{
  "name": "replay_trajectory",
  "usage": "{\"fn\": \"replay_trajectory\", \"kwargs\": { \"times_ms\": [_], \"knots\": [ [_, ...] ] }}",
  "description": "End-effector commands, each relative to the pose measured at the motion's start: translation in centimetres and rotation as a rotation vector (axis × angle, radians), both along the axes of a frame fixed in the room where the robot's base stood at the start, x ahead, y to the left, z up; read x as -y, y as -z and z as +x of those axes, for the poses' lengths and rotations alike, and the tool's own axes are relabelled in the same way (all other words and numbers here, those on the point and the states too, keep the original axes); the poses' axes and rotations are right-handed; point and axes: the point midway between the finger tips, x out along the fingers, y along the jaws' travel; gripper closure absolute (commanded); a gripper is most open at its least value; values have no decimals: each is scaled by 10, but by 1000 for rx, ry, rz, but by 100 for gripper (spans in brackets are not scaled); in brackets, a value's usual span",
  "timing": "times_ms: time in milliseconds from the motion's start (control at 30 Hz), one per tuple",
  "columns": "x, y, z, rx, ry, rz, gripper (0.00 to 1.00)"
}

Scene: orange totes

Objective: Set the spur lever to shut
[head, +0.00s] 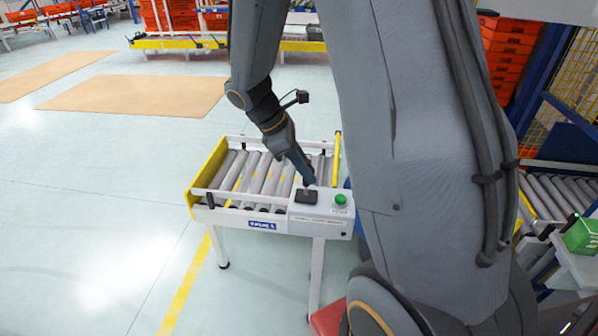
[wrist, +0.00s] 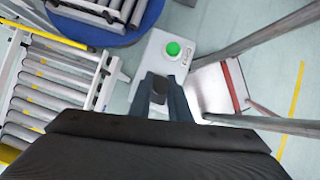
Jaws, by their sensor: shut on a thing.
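The spur lever stands on a grey control box (head: 325,211) at the front right corner of the roller conveyor. In the wrist view its dark knob (wrist: 158,92) is between my two fingers. In the head view my gripper (head: 308,183) reaches down to the lever's dark base plate (head: 306,196). My gripper (wrist: 160,90) is shut on the lever's knob. The lever's shaft is mostly hidden, and I cannot tell its tilt. A green button (head: 340,199) sits on the box beside the lever, and it also shows in the wrist view (wrist: 173,49).
The short roller conveyor (head: 250,182) has a yellow side plate (head: 207,170) and no tote on it. A blue round surface (wrist: 105,25) lies behind the box. More rollers (head: 560,195) and a green bin (head: 581,236) are at the right. Floor to the left is clear.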

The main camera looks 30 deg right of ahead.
Motion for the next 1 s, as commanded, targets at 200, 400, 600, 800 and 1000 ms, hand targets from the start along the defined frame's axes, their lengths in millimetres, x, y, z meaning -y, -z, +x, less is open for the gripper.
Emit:
{"fn": "replay_trajectory", "kwargs": {
  "times_ms": [200,400,600,800,1000],
  "knots": [
    [3,0,0,-7,8,-9,100],
    [3,0,0,-6,7,-9,100],
    [2,0,0,-7,5,-9,64],
    [1,0,0,-7,4,-9,64],
    [-5,-11,4,-4,3,-9,64]
  ]
}}
